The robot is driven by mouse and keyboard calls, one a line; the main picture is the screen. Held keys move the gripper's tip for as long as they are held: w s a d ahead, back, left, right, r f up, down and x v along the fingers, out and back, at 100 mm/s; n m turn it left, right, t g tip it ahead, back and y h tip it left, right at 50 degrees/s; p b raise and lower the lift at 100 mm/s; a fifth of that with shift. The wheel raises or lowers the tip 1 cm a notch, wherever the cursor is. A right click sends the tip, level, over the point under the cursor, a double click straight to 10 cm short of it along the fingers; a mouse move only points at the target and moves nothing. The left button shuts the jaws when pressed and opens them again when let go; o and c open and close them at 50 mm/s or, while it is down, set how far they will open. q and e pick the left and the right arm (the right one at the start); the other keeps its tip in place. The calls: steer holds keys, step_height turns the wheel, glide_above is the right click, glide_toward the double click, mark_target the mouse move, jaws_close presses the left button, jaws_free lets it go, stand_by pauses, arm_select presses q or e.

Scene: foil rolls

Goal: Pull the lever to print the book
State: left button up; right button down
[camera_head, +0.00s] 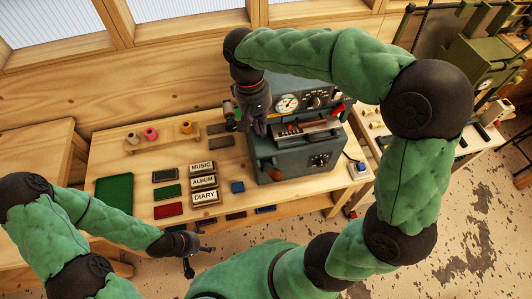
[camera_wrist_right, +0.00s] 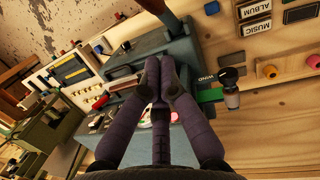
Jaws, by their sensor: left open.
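The grey-blue printing machine (camera_head: 295,155) stands on the workbench, with a dial and knobs on top. A reddish-brown handle (camera_head: 277,174) is low on its front; a similar brown bar (camera_wrist_right: 158,9) shows at the top of the right wrist view. A crank with a grey knob (camera_wrist_right: 230,96) sticks out at its side, near a green strip and a "WIND" label. My right gripper (camera_head: 260,127) is over the machine's left part; its fingertips (camera_wrist_right: 160,62) meet with nothing visible held. They hide part of the machine. My left gripper (camera_head: 190,254) is open and empty at the bench's front.
MUSIC, ALBUM and DIARY plates (camera_head: 203,182) lie left of the machine, among coloured pads and a green mat (camera_head: 114,191). Spools (camera_head: 150,134) stand at the back. A small blue-buttoned box (camera_head: 358,170) is at the right. A green machine (camera_head: 485,62) stands on another bench.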

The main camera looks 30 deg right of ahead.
glide_toward(272, 170)
step_height(272, 170, down, 3)
steer(key=w, duration=0.2)
steer(key=shift+s+f+p, duration=0.25)
steer(key=shift+s+f, duration=0.25)
steer(key=shift+s, duration=0.2)
steer(key=shift+s+f+p, duration=0.25)
steer(key=shift+s+f, duration=0.3)
steer(key=shift+s, duration=0.2)
